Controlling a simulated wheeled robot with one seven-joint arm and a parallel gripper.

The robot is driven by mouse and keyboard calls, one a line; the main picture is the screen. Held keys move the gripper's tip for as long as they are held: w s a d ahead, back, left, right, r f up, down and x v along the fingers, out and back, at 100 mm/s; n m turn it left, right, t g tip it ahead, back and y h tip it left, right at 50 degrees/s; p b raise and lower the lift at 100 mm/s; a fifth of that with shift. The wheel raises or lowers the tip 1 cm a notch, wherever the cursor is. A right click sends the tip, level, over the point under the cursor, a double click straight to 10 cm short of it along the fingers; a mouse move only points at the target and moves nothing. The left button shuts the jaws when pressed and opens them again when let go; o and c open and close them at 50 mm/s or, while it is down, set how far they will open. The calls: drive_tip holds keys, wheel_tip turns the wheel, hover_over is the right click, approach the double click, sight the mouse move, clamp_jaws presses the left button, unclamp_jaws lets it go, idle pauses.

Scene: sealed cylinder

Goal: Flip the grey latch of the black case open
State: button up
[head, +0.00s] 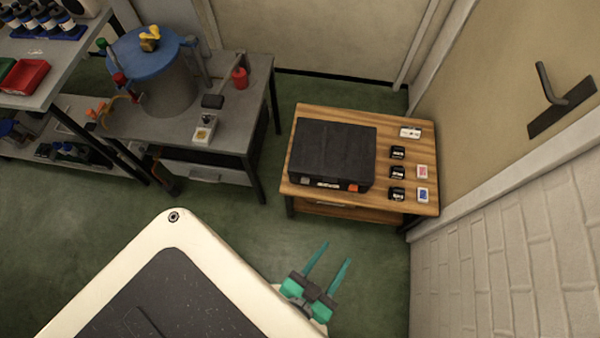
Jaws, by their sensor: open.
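The black case (333,150) lies closed and flat on a small wooden table (400,112). Its front edge faces me. A small grey latch (305,181) sits near the left end of that edge; its exact position is too small to tell. An orange-red latch (353,188) sits near the right end, with a pale label between them. My gripper (336,252) is open and empty, with two green fingers apart. It is in front of the table, below the case in the picture, and touches nothing.
Several small black items and cards (422,172) lie on the table right of the case. A grey workbench (230,120) with a blue-lidded cylinder (165,75) stands to the left. A white brick wall (510,240) is close on the right. Green floor (230,220) is clear before the table.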

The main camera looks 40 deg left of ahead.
drive_tip(key=w+a+f+n+g+y, duration=0.1)
drive_tip(key=w+a+f+g+y, duration=0.15)
drive_tip(key=w+a+f, duration=0.45)
drive_tip(key=n+g+h, duration=0.1)
drive_tip(key=n+g, duration=0.4)
drive_tip(key=g, duration=0.2)
approach(305, 181)
drive_tip(key=x, duration=0.7)
drive_tip(key=shift+r, duration=0.1)
drive_tip(key=c, duration=1.1)
